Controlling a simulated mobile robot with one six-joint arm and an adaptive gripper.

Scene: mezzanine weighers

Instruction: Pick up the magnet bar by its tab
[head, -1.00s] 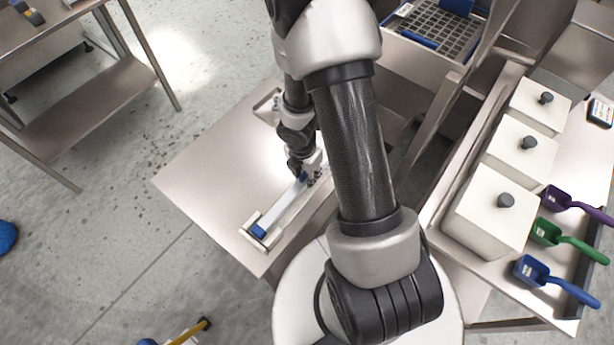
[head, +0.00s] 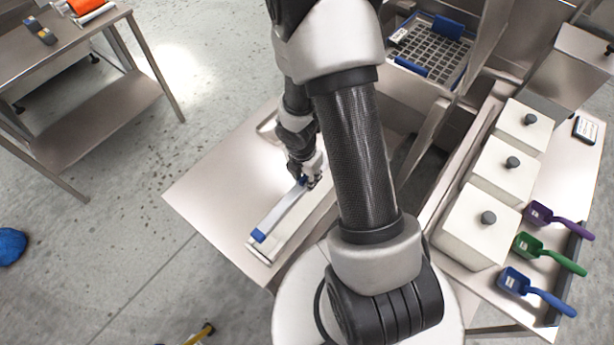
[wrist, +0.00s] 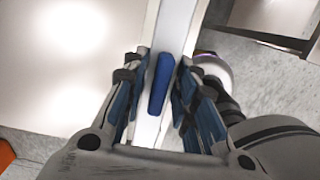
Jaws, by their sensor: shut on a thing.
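The magnet bar (head: 283,210) is a long pale silvery bar with a blue end. It lies along a pale tray-like holder (head: 290,232) on a steel table and appears raised a little above it. My gripper (head: 308,181) is at the bar's far end in the head view. In the wrist view, the blue tab (wrist: 161,84) sits between the fingers of my gripper (wrist: 158,100), which are shut on it. The arm hides part of the holder in the head view.
The steel table (head: 215,190) is clear to the left of the bar. At right, a bench holds white lidded bins (head: 478,226) and purple, green and blue scoops (head: 520,286). A grid tray (head: 435,50) stands at the back. Another table (head: 60,50) is at upper left.

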